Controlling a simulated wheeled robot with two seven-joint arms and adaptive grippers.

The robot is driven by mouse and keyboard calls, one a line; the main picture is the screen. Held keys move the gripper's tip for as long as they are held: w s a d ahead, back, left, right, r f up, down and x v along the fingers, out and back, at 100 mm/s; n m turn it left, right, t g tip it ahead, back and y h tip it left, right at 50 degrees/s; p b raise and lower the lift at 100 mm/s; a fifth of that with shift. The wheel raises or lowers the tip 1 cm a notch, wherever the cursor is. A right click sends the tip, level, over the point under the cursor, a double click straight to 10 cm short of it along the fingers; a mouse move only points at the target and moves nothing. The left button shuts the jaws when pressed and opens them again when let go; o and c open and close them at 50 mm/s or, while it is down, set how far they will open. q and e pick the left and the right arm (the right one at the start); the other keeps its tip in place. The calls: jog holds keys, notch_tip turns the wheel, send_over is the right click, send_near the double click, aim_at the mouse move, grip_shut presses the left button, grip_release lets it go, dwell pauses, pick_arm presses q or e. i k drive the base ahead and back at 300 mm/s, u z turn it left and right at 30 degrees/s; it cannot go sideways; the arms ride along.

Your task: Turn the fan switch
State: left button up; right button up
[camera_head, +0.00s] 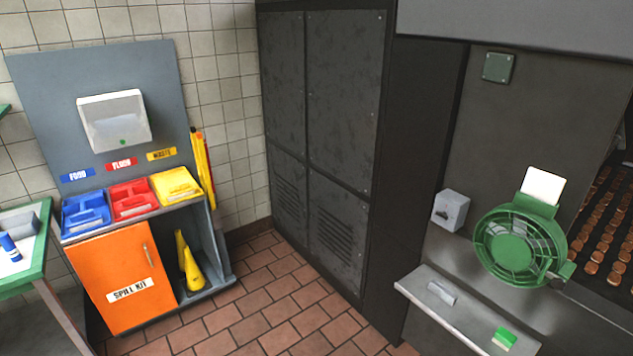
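A green round fan (514,243) with a wire guard is mounted at the right, on the front of a dark grey machine. A pale square plate (542,186) stands on top of it. Left of the fan is a small grey box with a dark knob, which looks like the fan switch (450,211); its setting is too small to read. Neither of my grippers shows in the head view.
A metal shelf (465,325) below the fan holds a small grey block (441,293) and a green-topped block (503,339). A tall dark cabinet (330,130) stands left of the machine. An orange spill-kit cabinet (110,265) is at the left. The tiled floor (265,310) between is clear.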

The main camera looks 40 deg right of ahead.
aim_at(443, 215)
jog(key=i, duration=1.6)
jog(key=z, duration=1.1)
jog(key=i, duration=0.95)
jog(key=z, duration=1)
